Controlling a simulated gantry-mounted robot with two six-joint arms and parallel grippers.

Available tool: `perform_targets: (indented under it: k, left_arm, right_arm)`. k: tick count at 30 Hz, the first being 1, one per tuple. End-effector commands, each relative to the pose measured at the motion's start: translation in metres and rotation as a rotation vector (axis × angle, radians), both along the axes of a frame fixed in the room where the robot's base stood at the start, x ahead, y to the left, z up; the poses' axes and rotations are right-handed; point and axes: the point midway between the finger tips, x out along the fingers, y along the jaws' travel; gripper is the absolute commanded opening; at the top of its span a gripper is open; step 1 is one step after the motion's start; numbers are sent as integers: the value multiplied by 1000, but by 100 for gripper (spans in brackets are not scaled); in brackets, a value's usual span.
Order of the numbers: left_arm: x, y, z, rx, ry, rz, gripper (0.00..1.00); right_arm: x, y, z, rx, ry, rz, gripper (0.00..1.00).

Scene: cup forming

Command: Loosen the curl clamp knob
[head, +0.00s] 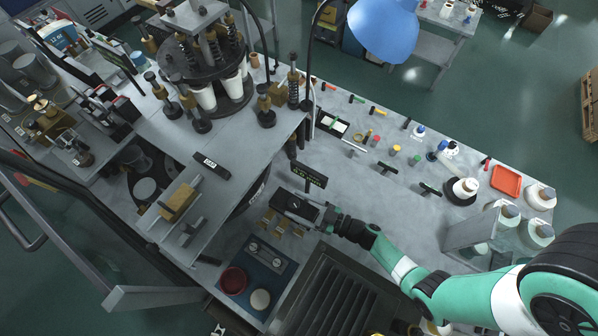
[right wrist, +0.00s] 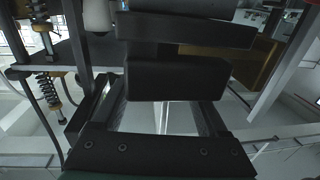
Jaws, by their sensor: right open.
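My right gripper (head: 328,218) reaches in from the lower right of the head view, beside a small dark-topped unit (head: 297,206) on the grey bench. In the right wrist view the jaws of the right gripper (right wrist: 148,108) are apart. A dark block (right wrist: 178,80) lies ahead of and partly across the gap between them. No grip on it shows. I cannot tell for sure which part is the curl clamp knob. Brass-coloured parts (head: 281,225) sit along the unit's near side. My left gripper is not in view.
A small dark display (head: 309,174) stands just behind the unit. A grey machine housing (head: 195,215) is to the left. Bare bench (head: 355,188) lies to the right.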

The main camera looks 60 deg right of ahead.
Motion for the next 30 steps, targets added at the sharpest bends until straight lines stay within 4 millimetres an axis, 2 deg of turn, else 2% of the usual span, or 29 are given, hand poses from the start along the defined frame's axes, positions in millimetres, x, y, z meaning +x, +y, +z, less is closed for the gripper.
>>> perform_targets:
  k: [5, 18, 25, 30]
  left_arm:
    - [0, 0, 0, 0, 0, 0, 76]
    - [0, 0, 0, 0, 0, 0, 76]
    - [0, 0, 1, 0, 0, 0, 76]
    - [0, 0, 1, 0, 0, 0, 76]
  right_arm:
    - [0, 0, 0, 0, 0, 0, 76]
    - [0, 0, 0, 0, 0, 0, 0]
    - [2, -3, 2, -4, -6, 34, 0]
    - [3, -6, 1, -3, -6, 162, 0]
